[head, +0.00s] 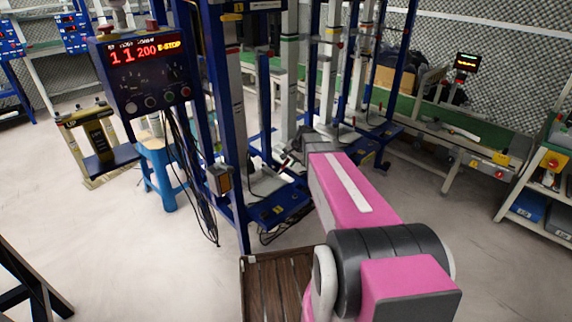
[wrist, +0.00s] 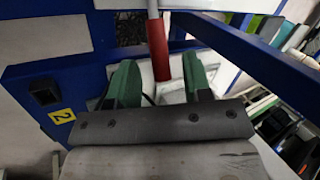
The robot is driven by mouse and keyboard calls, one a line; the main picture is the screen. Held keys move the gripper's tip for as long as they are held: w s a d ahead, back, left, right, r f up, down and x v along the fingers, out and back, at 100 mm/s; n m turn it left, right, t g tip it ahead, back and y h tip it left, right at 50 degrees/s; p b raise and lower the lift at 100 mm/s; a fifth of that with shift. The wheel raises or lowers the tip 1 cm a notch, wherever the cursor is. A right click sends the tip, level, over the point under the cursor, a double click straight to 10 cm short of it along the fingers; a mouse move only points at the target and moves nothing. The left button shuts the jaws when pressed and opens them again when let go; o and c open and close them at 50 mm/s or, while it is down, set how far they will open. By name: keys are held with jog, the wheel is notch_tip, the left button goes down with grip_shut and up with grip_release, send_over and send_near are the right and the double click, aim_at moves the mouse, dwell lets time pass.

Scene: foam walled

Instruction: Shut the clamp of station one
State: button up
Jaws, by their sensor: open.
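In the wrist view my gripper (wrist: 161,84) is open, with its two green fingers apart. A red handle (wrist: 157,45) on a pale metal rod shows between the fingers, with clear gaps on both sides. I cannot tell how deep it lies between them. A blue frame (wrist: 40,75) beside it carries a yellow label with the number 2 (wrist: 62,116). In the head view my arm reaches into the blue station frame (head: 232,120), and the fingers are hidden there. A small red-tipped lever (head: 284,162) shows left of my arm. The clamp's base is not clear.
A control box (head: 143,70) with red digits hangs on the left of the frame. A blue stool (head: 160,172) and cables (head: 195,190) stand below it. A long bench (head: 440,135) runs behind on the right. A wooden slatted top (head: 272,288) is near.

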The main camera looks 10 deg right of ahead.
aim_at(287, 162)
jog(key=shift+x, duration=1.55)
grip_shut()
